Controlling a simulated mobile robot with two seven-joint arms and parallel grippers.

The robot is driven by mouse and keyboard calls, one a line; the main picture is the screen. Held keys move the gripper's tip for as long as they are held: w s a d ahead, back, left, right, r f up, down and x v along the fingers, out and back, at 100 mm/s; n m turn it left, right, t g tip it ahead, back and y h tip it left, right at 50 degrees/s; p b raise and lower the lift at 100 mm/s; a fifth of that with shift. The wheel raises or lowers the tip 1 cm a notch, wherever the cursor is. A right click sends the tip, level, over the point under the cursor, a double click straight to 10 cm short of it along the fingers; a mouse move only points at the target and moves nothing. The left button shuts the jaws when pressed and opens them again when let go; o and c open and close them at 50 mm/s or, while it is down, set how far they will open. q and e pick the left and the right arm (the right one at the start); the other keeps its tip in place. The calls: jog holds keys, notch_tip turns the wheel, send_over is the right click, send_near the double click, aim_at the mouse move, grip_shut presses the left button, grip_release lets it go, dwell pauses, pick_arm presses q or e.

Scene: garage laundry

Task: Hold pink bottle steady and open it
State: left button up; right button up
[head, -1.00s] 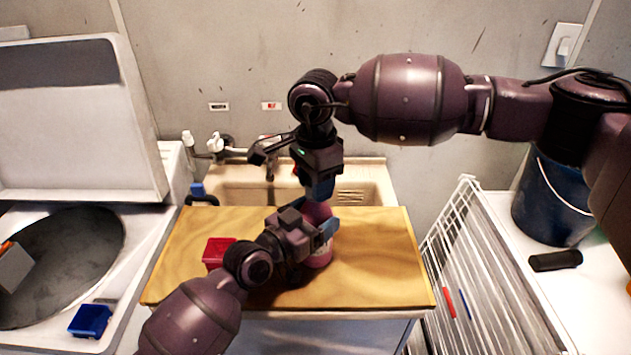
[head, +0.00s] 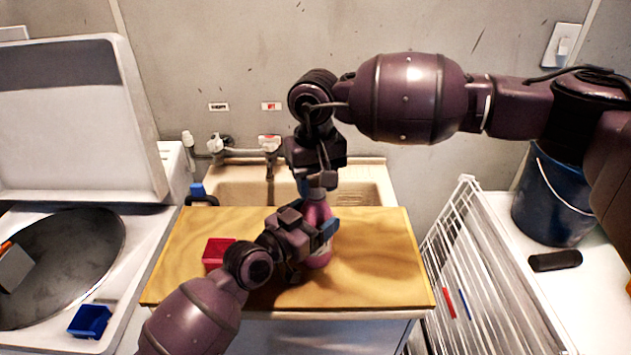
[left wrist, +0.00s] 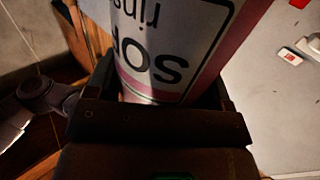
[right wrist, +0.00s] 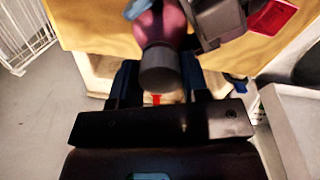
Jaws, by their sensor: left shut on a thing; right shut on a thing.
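The pink bottle (head: 318,212) stands upright on the wooden board, partly hidden by my grippers. My left gripper (head: 322,230) is shut around its body from the left. In the left wrist view its white-and-pink label (left wrist: 165,45) shows upside-down print between the fingers. My right gripper (head: 316,186) points down from above and is shut on the bottle's cap. The right wrist view shows the dark grey cap (right wrist: 160,70) between the right fingers, with the pink body (right wrist: 163,25) beyond it. Whether the cap is loose cannot be told.
The wooden board (head: 385,270) lies in front of the sink (head: 370,185). A red box (head: 216,252) sits left of the bottle, near my left arm. A white wire rack (head: 470,270) and blue bucket (head: 553,205) stand at right. A blue box (head: 90,321) sits at left.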

aim_at(316, 182)
jog(key=shift+r, duration=0.25)
dwell(0.7)
jog(key=shift+r, duration=0.75)
jog(key=shift+r, duration=0.2)
jog(key=shift+r, duration=1.95)
pick_arm(q)
jog(key=o, duration=1.7)
jog(key=shift+a, duration=0.1)
